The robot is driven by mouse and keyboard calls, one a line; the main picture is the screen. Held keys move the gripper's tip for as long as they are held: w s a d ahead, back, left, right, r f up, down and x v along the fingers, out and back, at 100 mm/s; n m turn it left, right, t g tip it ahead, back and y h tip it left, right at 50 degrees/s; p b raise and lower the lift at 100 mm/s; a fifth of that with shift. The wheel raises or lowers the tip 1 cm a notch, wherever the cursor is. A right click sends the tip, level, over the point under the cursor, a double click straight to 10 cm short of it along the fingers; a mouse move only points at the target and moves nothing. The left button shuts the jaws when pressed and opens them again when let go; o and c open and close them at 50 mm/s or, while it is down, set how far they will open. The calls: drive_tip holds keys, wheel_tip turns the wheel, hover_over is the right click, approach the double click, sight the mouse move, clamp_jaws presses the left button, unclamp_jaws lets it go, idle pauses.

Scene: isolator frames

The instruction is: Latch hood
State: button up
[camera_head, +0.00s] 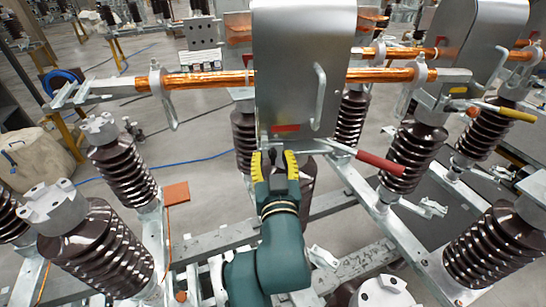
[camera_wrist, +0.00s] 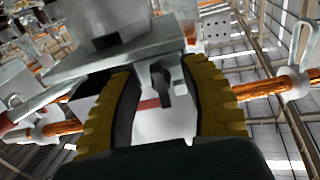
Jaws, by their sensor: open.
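The hood (camera_head: 305,65) is a tall grey metal cover in the middle of the head view, with a bar handle (camera_head: 320,96) on its front and a red label (camera_head: 285,128) low down. My gripper (camera_head: 271,160), with yellow ridged fingers, is at the hood's lower edge, open. In the wrist view my gripper's fingers (camera_wrist: 158,72) stand on either side of a small dark grey latch-like part (camera_wrist: 162,84). I cannot tell whether they touch it. The pale hood face (camera_wrist: 165,126) shows behind it. The latch is mostly hidden in the head view.
A red-handled lever (camera_head: 367,160) sticks out to the right of my gripper. Copper bars (camera_head: 205,80) run out from both sides of the hood. Brown ribbed insulators (camera_head: 124,172) stand around on metal rails. Another hood (camera_head: 478,55) stands at right.

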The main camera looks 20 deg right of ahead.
drive_tip(key=shift+o, duration=0.2)
clamp_jaws()
drive_tip(key=shift+f+m+b, duration=0.1)
drive_tip(key=shift+m+b, duration=0.2)
drive_tip(key=m+b, duration=0.2)
drive_tip(key=shift+f+b, duration=0.2)
drive_tip(key=shift+b, duration=0.15)
drive_tip(key=m+b, duration=0.4)
drive_tip(key=m, duration=0.1)
drive_tip(key=shift+a+m, duration=0.15)
drive_tip(key=shift+m, duration=0.25)
drive_tip(key=shift+w+a+r+m+b, duration=0.15)
drive_tip(key=shift+m+b, duration=1.1)
drive_tip(key=shift+m, duration=1.3)
drive_tip(key=shift+s+d+r+m+b, duration=0.15)
drive_tip(key=shift+m+b, duration=1.05)
drive_tip(key=shift+m, duration=1.35)
drive_tip(key=shift+w+a+r, duration=0.1)
